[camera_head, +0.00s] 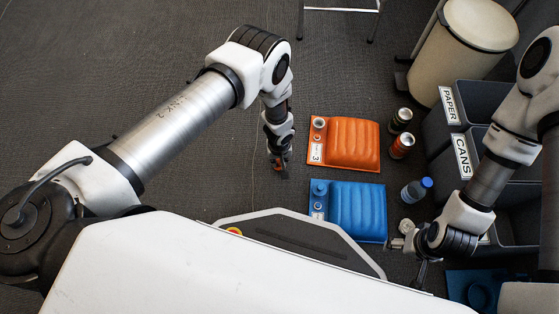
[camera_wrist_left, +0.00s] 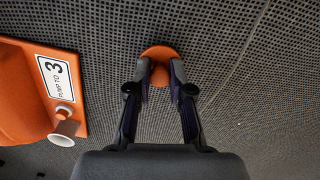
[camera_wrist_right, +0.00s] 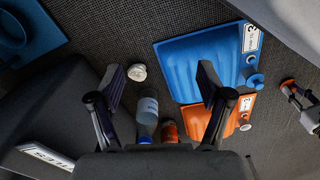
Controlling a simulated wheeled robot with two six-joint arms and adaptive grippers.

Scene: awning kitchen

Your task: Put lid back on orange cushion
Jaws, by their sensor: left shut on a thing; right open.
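The orange cushion (camera_head: 358,143), labelled 3, lies flat on the floor in the head view. It shows at the left edge of the left wrist view (camera_wrist_left: 18,95), with an uncovered pale round nozzle (camera_wrist_left: 62,130) at its corner. My left gripper (camera_head: 280,172) is shut on the small orange lid (camera_wrist_left: 158,55), just left of the cushion and apart from it. The lid also shows in the right wrist view (camera_wrist_right: 288,83). My right gripper (camera_wrist_right: 160,82) is open and empty, low on the right in the head view, near the blue cushion's right side.
A blue cushion (camera_head: 358,212) lies just in front of the orange one. A blue-capped bottle (camera_head: 414,191), an orange can (camera_head: 401,146) and a dark can (camera_head: 401,120) stand to the right. Bins marked PAPER (camera_head: 449,104) and CANS (camera_head: 463,156) stand beyond. Floor left of the cushions is clear.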

